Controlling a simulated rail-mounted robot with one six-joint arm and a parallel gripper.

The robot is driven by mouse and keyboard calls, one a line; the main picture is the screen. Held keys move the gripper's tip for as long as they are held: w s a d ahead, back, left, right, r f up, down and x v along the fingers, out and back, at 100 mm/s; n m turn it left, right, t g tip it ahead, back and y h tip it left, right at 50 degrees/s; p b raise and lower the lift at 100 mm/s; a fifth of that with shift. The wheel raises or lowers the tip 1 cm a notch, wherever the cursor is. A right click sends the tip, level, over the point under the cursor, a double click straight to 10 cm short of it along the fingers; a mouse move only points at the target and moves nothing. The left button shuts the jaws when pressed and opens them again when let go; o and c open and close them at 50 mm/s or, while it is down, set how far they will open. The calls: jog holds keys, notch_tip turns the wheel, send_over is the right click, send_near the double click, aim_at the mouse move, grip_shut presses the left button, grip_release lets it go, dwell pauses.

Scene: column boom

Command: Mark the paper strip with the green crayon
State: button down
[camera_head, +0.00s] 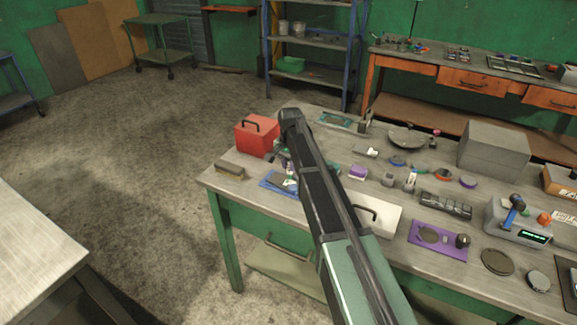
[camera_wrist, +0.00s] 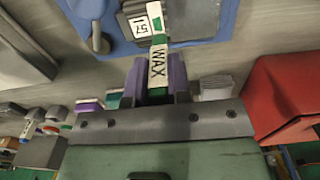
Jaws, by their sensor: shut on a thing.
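In the wrist view my gripper (camera_wrist: 160,90) has purple fingers shut on the green crayon (camera_wrist: 158,68). The crayon has a white wrapper lettered WAX and green showing beyond it. Its far end points to a dark grey block (camera_wrist: 190,22) on a blue mat (camera_wrist: 222,42), beside a white label reading 57 (camera_wrist: 139,26). I cannot tell whether the crayon touches the block. No paper strip can be made out for certain. In the head view the gripper is mostly hidden behind my arm, near the blue mat (camera_head: 270,186) on the workbench.
A red box (camera_head: 257,138) stands at the bench's left end; it is on the right in the wrist view (camera_wrist: 285,92). A brown block (camera_head: 230,170) lies near the bench edge. Several small items, a purple mat (camera_head: 420,245) and a grey box (camera_head: 494,149) fill the bench to the right.

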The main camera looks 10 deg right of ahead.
jog(key=shift+s+a, duration=1.3)
jog(key=shift+s, duration=0.15)
jog(key=shift+w+d, duration=1.35)
jog(key=shift+w, duration=0.2)
notch_tip(320, 180, up, 6)
jog(key=p, duration=0.6)
notch_tip(320, 180, up, 3)
jog(key=p, duration=0.3)
jog(key=shift+r, duration=0.1)
